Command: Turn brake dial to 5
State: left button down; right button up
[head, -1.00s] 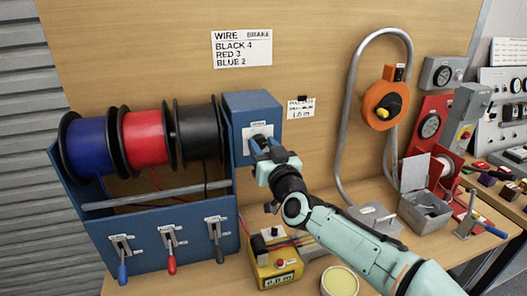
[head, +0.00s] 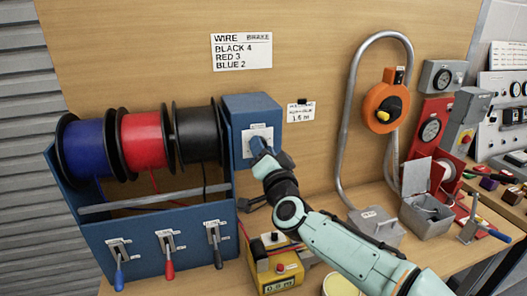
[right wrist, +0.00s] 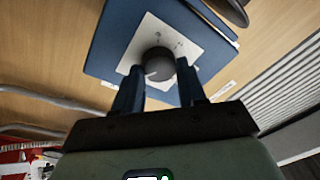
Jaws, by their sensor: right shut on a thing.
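The brake dial (right wrist: 158,62) is a dark round knob on a white plate (right wrist: 140,38) on the blue box (head: 245,107) at the right end of the wire rack. A pale pointer mark shows on its edge in the right wrist view; the scale numbers are too small to read. My right gripper (head: 258,148) is at the front of the box, and in the right wrist view (right wrist: 160,78) its two fingers are shut on the dial, one on each side. In the head view the gripper hides the dial. My left gripper is not in view.
Blue, red and black wire spools (head: 143,139) sit left of the box, above several levers (head: 166,250). A sign (head: 241,51) reads black 4, red 3, blue 2. A yellow box (head: 275,270) stands below my right arm. An orange reel (head: 382,105) hangs at right.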

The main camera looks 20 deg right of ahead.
dwell(0.3)
jog(key=o, duration=1.1)
jog(key=shift+c, duration=0.2)
jog(key=s+f+b, duration=0.1)
jog(key=s, duration=1.2)
jog(key=shift+s+f+b, duration=0.15)
jog(key=shift+f+b, duration=0.15)
jog(key=shift+f, duration=0.1)
